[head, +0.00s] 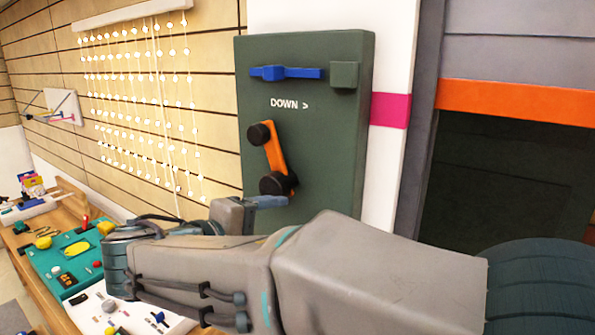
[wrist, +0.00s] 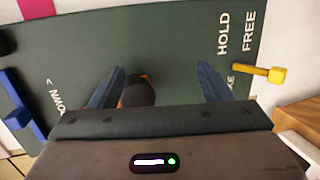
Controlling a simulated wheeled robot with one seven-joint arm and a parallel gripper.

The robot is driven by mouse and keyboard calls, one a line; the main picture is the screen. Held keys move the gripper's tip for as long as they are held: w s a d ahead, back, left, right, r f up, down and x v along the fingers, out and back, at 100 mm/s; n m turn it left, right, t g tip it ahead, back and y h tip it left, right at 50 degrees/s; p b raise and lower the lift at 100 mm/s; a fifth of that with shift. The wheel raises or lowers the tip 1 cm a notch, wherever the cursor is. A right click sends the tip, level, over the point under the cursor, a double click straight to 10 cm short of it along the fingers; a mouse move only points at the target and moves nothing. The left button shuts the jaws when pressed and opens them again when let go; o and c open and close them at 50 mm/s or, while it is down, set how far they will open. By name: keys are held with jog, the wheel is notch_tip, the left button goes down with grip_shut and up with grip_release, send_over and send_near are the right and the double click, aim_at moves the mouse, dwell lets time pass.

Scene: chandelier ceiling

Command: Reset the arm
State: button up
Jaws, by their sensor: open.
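My gripper (head: 268,202) is open, just in front of the lower part of a dark green panel (head: 330,150). In the wrist view my gripper (wrist: 160,69) has its two blue-grey fingers spread. A black knob (wrist: 138,92) with a little orange shows between them, nearer the left finger; I cannot tell whether they touch. In the head view an orange crank arm (head: 274,150) with black round ends is on the panel, just above my gripper. My arm hides the panel's lower edge.
The panel carries a blue lever (head: 290,73) beside a green block (head: 344,75). A yellow handle (wrist: 262,74) sticks out at its edge in the wrist view. A workbench with a teal board (head: 70,262) stands at the left. A dark opening (head: 505,170) lies at the right.

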jog(key=s+d+f+m+g+y+p, duration=0.1)
jog(key=s+d+f+m+g+p, duration=0.2)
jog(key=d, duration=0.5)
jog(key=s+d+f+m+g+y+p, duration=0.1)
jog(key=d+g+y+p, duration=0.15)
jog(key=d+g, duration=0.45)
jog(key=s+d+f+m+t+y+p, duration=0.1)
jog(key=s+d+m+y+p, duration=0.5)
jog(key=s+p, duration=0.1)
jog(key=shift+s+d+f+m, duration=0.3)
jog(key=shift+s+f, duration=0.05)
jog(key=shift+s, duration=0.25)
